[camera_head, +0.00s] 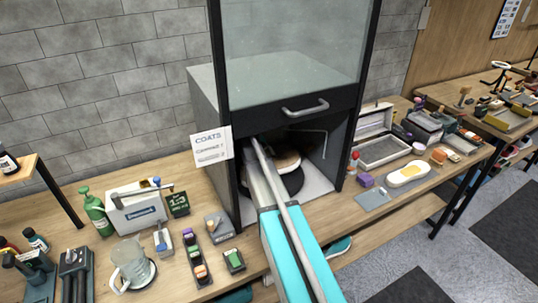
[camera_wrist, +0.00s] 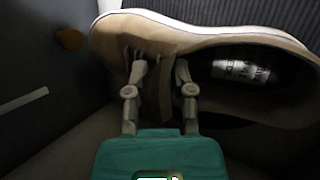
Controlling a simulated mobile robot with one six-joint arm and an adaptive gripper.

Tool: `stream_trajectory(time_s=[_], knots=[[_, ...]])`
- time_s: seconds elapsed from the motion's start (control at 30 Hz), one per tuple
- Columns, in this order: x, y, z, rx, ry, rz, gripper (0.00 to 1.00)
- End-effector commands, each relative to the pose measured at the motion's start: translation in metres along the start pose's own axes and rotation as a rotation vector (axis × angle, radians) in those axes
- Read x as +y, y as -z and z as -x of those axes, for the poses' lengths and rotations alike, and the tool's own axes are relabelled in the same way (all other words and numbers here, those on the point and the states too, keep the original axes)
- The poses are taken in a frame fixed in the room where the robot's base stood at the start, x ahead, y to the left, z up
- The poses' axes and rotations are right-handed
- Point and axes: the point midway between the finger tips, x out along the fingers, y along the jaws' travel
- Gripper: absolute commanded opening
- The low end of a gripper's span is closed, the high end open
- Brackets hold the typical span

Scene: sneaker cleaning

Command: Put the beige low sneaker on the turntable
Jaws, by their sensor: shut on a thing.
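The beige low sneaker (camera_head: 288,161) is inside the open lower bay of the dark cabinet (camera_head: 336,160). In the wrist view the sneaker (camera_wrist: 140,32) lies across the picture, its pale sole edge along the top and its dark opening on the right. My gripper (camera_wrist: 160,75) is shut on the sneaker's upper, near the laces. In the head view my arm reaches into the bay and hides part of the sneaker. A dark round surface, apparently the turntable (camera_head: 297,182), shows below the sneaker; I cannot tell whether they touch.
The cabinet's glass front (camera_head: 295,50) with its handle (camera_head: 305,107) is raised above the bay. Bay walls stand close around the sneaker. A COATS card (camera_head: 210,145) hangs at the left. Bench tools lie on both sides, including a white-and-yellow brush-like item (camera_head: 408,174) on the right.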

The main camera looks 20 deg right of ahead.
Motion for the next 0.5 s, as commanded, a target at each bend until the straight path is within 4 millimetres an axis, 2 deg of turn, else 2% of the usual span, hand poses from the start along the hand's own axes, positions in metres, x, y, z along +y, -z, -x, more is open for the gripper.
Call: stream_trajectory(time_s=[0.5], knots=[[-0.0047, 0.0023, -0.0036, 0.002, 0.002, 0.002, 0.0]])
